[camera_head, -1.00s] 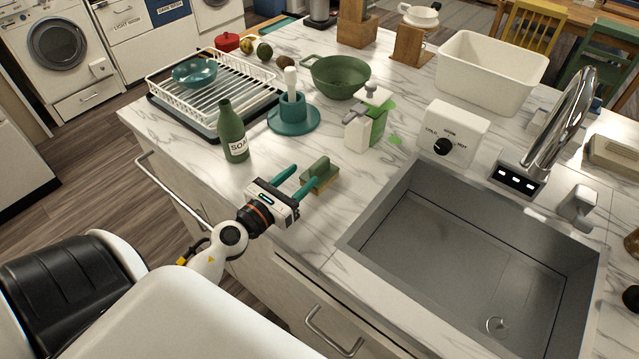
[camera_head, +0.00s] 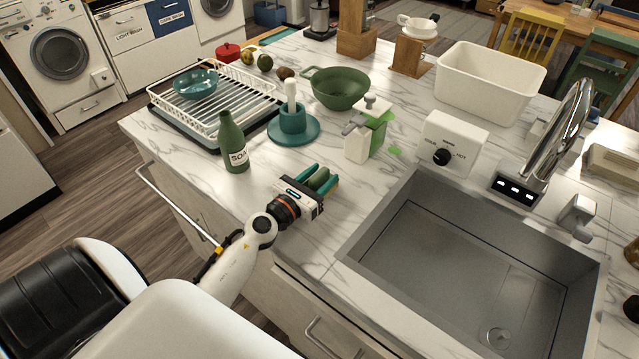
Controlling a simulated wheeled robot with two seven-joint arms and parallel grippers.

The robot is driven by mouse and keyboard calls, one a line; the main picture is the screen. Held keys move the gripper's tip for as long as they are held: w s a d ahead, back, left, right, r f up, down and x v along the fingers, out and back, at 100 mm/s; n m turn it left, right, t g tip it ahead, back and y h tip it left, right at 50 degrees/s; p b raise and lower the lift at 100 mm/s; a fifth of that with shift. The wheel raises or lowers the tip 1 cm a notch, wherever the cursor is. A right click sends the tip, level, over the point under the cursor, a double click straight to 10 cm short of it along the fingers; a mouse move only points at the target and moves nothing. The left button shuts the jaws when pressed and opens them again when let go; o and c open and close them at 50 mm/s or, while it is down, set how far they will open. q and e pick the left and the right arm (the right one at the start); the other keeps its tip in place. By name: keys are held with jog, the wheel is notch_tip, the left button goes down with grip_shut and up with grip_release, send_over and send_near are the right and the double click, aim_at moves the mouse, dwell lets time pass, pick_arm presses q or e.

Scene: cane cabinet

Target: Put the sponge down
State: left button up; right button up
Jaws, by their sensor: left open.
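The sponge (camera_head: 319,178) is a small block with a green top, on or just above the marble counter (camera_head: 300,240) to the left of the sink. In the earlier frame its lower part looks yellowish; now the gripper hides most of it. My left gripper (camera_head: 322,181) is open, with its teal fingers on either side of the sponge. I cannot tell whether the fingers touch it. My right gripper is not in view.
A green soap bottle (camera_head: 233,142) stands to the left of the gripper. A white and green dispenser (camera_head: 364,130) and a teal holder (camera_head: 292,122) stand behind. The steel sink (camera_head: 470,270) lies to the right. Counter between gripper and sink is clear.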

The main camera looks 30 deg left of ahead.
pick_arm(q)
grip_shut()
jog(key=shift+s, duration=0.1)
